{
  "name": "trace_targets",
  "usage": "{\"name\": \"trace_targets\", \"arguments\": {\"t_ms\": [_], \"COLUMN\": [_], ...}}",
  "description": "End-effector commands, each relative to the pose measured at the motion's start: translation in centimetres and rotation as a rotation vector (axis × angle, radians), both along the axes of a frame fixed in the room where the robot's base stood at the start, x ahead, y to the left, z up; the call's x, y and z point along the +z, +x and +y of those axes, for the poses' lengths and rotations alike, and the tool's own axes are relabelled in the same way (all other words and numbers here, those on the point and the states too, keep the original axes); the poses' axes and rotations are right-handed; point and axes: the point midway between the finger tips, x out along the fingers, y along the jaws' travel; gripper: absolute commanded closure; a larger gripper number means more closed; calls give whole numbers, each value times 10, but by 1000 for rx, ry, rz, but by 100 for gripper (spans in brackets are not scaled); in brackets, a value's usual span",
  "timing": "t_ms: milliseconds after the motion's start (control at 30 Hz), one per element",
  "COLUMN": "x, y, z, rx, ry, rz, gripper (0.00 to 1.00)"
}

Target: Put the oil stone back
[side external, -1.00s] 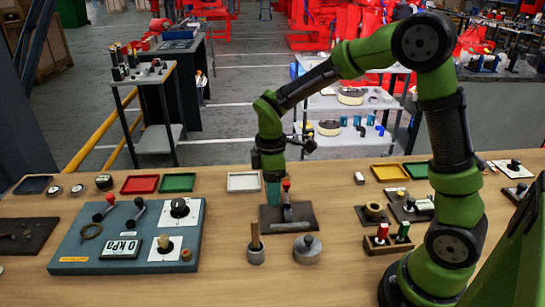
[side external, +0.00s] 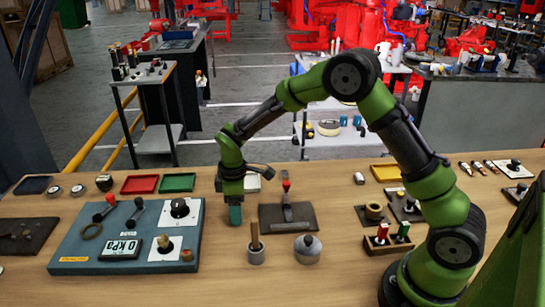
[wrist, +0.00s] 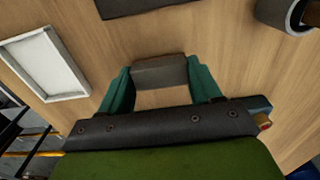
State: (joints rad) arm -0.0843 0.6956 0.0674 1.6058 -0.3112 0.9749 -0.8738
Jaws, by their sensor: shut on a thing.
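My gripper (side external: 235,214) points down over the bare wood of the table, between the blue-grey panel and the dark plate with the red-knobbed lever. In the wrist view its teal fingers (wrist: 160,88) are shut on a grey-brown block, the oil stone (wrist: 160,72), with one finger at each end. The stone cannot be made out in the side view. I cannot tell whether the stone touches the table. A white-rimmed tray (side external: 252,184) stands behind the gripper, partly hidden by it; it also shows at the left of the wrist view (wrist: 45,64).
The blue-grey panel (side external: 80,245) with knobs and a gauge lies left of the gripper. The dark lever plate (side external: 300,221) is to the right. A cup with a wooden handle (side external: 256,254) and a lidded round pot (side external: 308,250) stand in front. Red (side external: 139,184) and green (side external: 178,183) trays lie behind.

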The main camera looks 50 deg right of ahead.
Motion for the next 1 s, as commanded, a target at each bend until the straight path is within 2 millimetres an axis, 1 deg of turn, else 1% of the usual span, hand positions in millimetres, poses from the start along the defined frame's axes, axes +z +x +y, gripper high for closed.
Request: {"name": "trace_targets", "arguments": {"t_ms": [33, 133, 367, 500, 533, 667, 700, 1000], "x": [-8, -15, -15, -18, -18, -18, -18, -15], "y": [0, 0, 0, 0, 0, 0, 0, 0], "z": [0, 0, 0, 0, 0, 0, 0, 0], "rx": [0, 1, 0, 0, 0, 0, 0, 1], "ry": [0, 1, 1, 0, 0, 0, 0, 0], "rz": [1, 1, -1, 0, 0, 0, 0, -1], "gripper": [65, 65, 65, 65, 33, 14, 11, 11]}}
